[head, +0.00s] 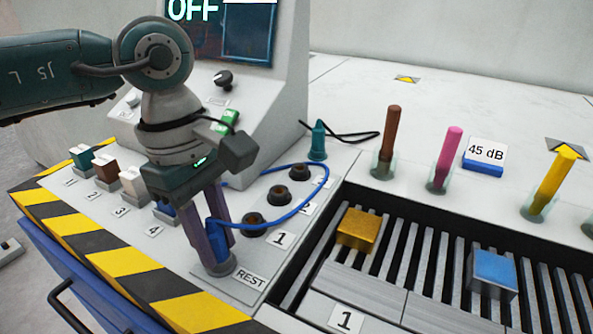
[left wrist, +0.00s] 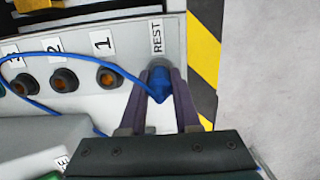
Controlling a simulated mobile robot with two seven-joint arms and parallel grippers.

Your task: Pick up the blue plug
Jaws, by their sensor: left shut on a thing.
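The blue plug (head: 217,237) stands at the spot labelled REST on the grey panel, with a blue cable running from it. My left gripper (head: 217,245) points down over it, with one finger on each side, and is shut on the plug. In the left wrist view the blue plug (left wrist: 160,84) shows between the two purple-grey fingers of my left gripper (left wrist: 160,90), beside the REST label. The plug's lower end is hidden in the head view. My right gripper is not in view.
Several dark round sockets (head: 253,224) lie beside the plug, with the blue cable looping past them. A slatted bed with a gold block (head: 359,229) and a blue block (head: 493,273) is at the right. A console screen (head: 222,30) reading OFF stands behind.

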